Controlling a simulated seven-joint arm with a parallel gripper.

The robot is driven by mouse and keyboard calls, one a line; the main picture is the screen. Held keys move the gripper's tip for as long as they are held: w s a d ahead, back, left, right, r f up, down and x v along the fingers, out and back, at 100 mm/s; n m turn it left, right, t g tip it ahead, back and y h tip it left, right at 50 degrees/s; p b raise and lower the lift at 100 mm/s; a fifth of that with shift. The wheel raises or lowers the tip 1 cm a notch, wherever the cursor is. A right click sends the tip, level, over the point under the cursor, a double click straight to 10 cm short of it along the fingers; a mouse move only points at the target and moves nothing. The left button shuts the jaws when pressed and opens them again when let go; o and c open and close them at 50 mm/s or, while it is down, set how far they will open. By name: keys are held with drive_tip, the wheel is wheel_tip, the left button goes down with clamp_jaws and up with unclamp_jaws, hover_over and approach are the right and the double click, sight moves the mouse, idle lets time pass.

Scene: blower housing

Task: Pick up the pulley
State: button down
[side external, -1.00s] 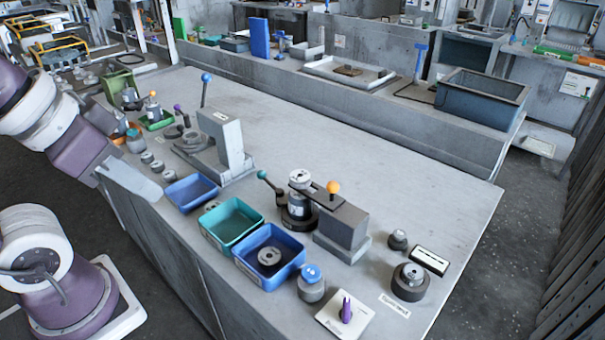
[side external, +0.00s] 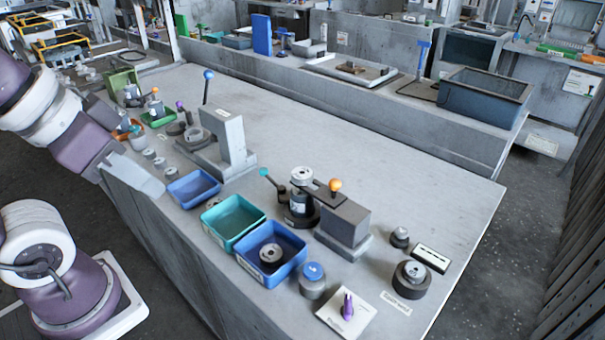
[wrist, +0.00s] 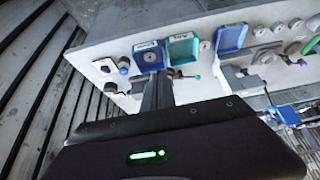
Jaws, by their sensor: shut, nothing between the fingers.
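A round grey metal part with a centre hole, which looks like the pulley (side external: 270,253), lies in the near blue tray (side external: 290,269). It also shows in the wrist view (wrist: 149,56), inside the labelled blue tray (wrist: 137,70). A similar light disc (side external: 301,175) sits on top of a dark round fixture, so which one is the pulley is not certain. My gripper (side external: 160,189) is at the left edge of the bench, apart from the tray. In the wrist view my gripper's dark fingers (wrist: 158,82) are together and empty, and their tips overlap the view of the blue tray's edge.
A teal tray (side external: 234,243) and a smaller blue tray (side external: 192,203) stand beside the near blue tray. A lever press with an orange knob (side external: 335,185) stands behind it. A blue-topped cylinder (side external: 313,271) is to its right. The far middle of the bench (side external: 340,130) is clear.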

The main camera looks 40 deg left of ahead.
drive_tip(key=c, duration=0.7)
unclamp_jaws()
drive_tip(key=n+g, duration=0.6)
drive_tip(key=n, duration=1)
hover_over(302, 173)
drive_tip(key=f, duration=0.6)
drive_tip(key=shift+w+a+f, duration=0.15)
drive_tip(key=shift+a+f, duration=0.05)
drive_tip(key=shift+a, duration=0.05)
drive_tip(key=f, duration=0.7)
drive_tip(key=shift+d+f, duration=0.15)
drive_tip(key=shift+d, duration=0.1)
